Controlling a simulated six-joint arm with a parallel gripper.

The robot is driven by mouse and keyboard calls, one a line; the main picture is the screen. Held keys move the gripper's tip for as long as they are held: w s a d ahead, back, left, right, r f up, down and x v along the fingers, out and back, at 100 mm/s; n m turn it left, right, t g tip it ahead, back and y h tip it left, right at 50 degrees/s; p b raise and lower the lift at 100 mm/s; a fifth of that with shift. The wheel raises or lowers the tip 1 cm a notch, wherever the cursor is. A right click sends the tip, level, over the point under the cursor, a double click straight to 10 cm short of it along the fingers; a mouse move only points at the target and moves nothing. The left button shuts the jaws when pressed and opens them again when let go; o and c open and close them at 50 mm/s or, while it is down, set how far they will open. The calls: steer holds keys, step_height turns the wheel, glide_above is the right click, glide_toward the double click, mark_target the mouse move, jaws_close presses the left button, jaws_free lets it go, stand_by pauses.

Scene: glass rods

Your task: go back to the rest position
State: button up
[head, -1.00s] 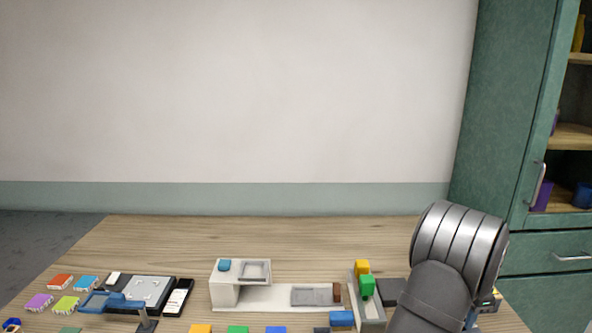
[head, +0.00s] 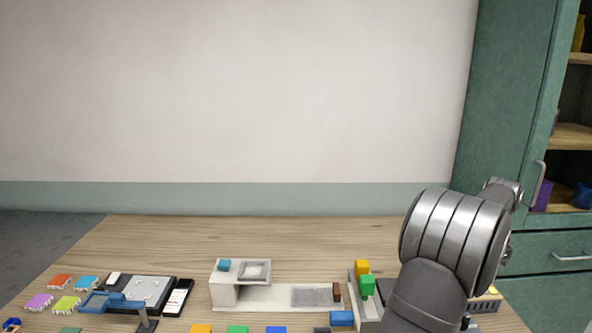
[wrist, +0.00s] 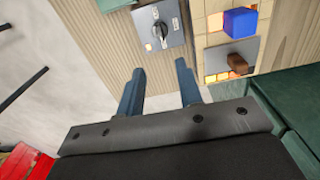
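My gripper (wrist: 160,66) shows in the wrist view with its two blue-grey fingers apart and nothing between them. In the head view my arm stands at the right edge of the table, and its links hide the gripper. In the wrist view, a grey panel with a round knob (wrist: 159,31) lies beyond the fingertips. To its right are a blue block (wrist: 240,22) and a brown block (wrist: 238,62) by glowing orange squares. The fingers look clear of all of these. No glass rod can be made out.
The wooden table (head: 300,237) is clear along its back. A white stand (head: 226,292), a green block (head: 367,286) and a black tray (head: 118,291) sit towards the front. A green cabinet (head: 500,110) stands close to my arm at the right.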

step_height(320, 180, down, 14)
steer(key=shift+r, duration=0.25)
steer(key=shift+f, duration=0.25)
steer(key=n, duration=1.2)
steer(key=shift+n, duration=2.1)
